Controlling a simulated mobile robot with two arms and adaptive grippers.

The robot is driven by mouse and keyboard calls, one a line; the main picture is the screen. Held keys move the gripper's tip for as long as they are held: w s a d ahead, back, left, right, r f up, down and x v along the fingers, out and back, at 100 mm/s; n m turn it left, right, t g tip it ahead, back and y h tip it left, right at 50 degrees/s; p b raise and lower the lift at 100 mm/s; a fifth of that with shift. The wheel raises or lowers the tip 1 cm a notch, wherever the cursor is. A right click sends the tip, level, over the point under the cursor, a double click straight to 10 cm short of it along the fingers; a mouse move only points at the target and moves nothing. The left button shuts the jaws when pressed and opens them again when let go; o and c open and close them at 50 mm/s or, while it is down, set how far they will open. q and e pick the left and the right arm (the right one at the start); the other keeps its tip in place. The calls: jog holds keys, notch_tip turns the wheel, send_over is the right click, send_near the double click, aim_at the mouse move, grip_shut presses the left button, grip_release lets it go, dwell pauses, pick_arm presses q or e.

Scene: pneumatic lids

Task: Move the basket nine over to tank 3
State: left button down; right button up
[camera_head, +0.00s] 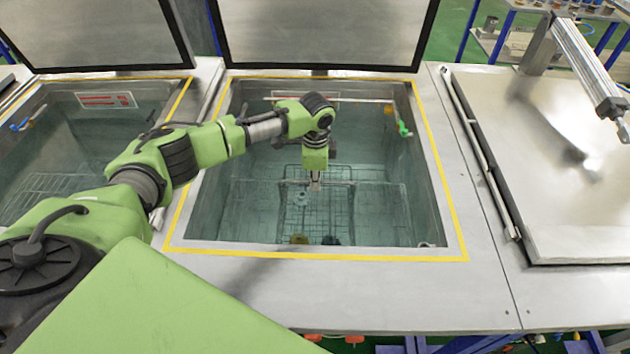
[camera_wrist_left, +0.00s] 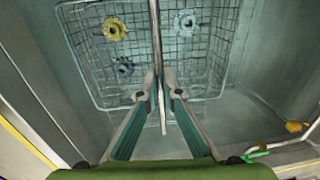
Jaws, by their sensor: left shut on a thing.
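The wire basket (camera_head: 385,205) is in the open middle tank (camera_head: 230,222). It shows from above in the left wrist view (camera_wrist_left: 200,50), holding a yellowish gear-like part (camera_wrist_left: 114,28) and two greyish ones (camera_wrist_left: 186,22) (camera_wrist_left: 123,67). My left gripper (camera_head: 316,183) reaches down into the middle tank from the left. In the left wrist view its fingers (camera_wrist_left: 160,82) are closed on the thin handle bar (camera_wrist_left: 156,35) of the basket. I cannot tell whether the basket touches the tank floor. My right gripper is not in view. No tank or basket number is readable.
The left tank (camera_head: 60,125) is open with a wire rack (camera_head: 50,185) inside. The right tank's metal lid (camera_head: 540,150) is shut, with a pneumatic cylinder (camera_head: 590,62) above it. Raised lids (camera_head: 320,35) (camera_head: 95,35) stand behind the open tanks. The steel front deck (camera_head: 370,292) is clear.

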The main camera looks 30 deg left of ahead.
pick_arm(q)
jog(key=shift+s+d+f, duration=0.2)
jog(key=shift+s+f, duration=0.1)
jog(key=shift+f, duration=0.2)
jog(key=c, duration=2.2)
grip_release()
jog(key=shift+o, duration=0.2)
jog(key=shift+w+a+f, duration=0.1)
jog(key=shift+w+f, duration=0.05)
jog(key=shift+w, duration=0.2)
jog(key=shift+s+f, duration=0.1)
jog(key=shift+r, duration=0.5)
notch_tip(320, 180, up, 23)
jog(key=p, duration=0.5)
jog(key=shift+s+d+p, duration=0.2)
jog(key=shift+p, duration=0.2)
